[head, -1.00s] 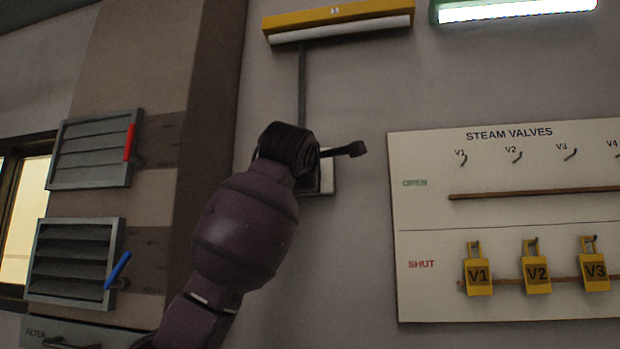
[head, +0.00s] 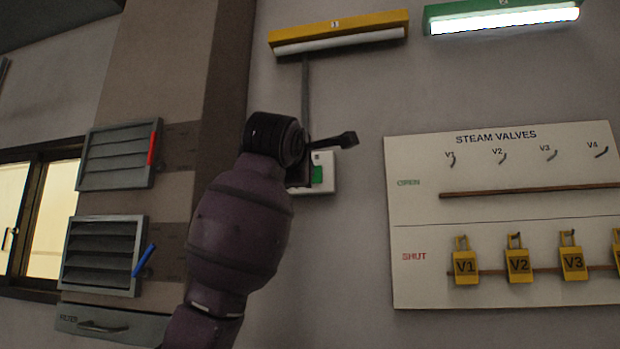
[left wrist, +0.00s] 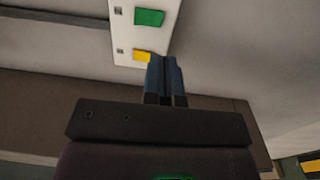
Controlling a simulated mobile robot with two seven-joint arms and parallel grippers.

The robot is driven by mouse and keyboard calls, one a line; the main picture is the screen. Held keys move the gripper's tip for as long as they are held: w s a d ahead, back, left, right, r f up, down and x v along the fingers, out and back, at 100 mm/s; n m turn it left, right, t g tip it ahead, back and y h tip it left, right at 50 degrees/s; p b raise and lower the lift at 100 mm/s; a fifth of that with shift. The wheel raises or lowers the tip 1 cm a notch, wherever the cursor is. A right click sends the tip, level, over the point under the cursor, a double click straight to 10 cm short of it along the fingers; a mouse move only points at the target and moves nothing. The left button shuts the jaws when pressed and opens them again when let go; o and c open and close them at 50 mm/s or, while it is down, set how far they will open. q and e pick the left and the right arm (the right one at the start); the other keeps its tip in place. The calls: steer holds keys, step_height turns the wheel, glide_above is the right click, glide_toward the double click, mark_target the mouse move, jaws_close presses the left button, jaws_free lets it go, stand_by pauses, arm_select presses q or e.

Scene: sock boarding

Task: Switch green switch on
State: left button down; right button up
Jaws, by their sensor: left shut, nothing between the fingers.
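The green switch (head: 322,175) sits on a white wall plate (head: 329,158), to the right of my left wrist in the head view, which covers part of the plate. In the left wrist view, the green switch (left wrist: 149,18) is at the top and a yellow switch (left wrist: 142,56) is below it. My left gripper (left wrist: 163,60) is shut and empty, its blue-grey fingertips beside the yellow switch and apart from the green one. I cannot tell whether they touch the plate. The green-housed lamp (head: 503,18) is lit. My right gripper is out of view.
A yellow-housed lamp (head: 338,30) is unlit above the plate; a conduit (head: 305,85) runs down from it. A steam valves board (head: 500,215) with yellow tags hangs at right. Louvred vents (head: 103,255) with red and blue handles are at left.

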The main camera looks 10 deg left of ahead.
arm_select(q)
steer(key=s, duration=0.3)
steer(key=s+b, duration=0.1)
steer(key=shift+s+f, duration=0.25)
steer(key=shift+s, duration=0.15)
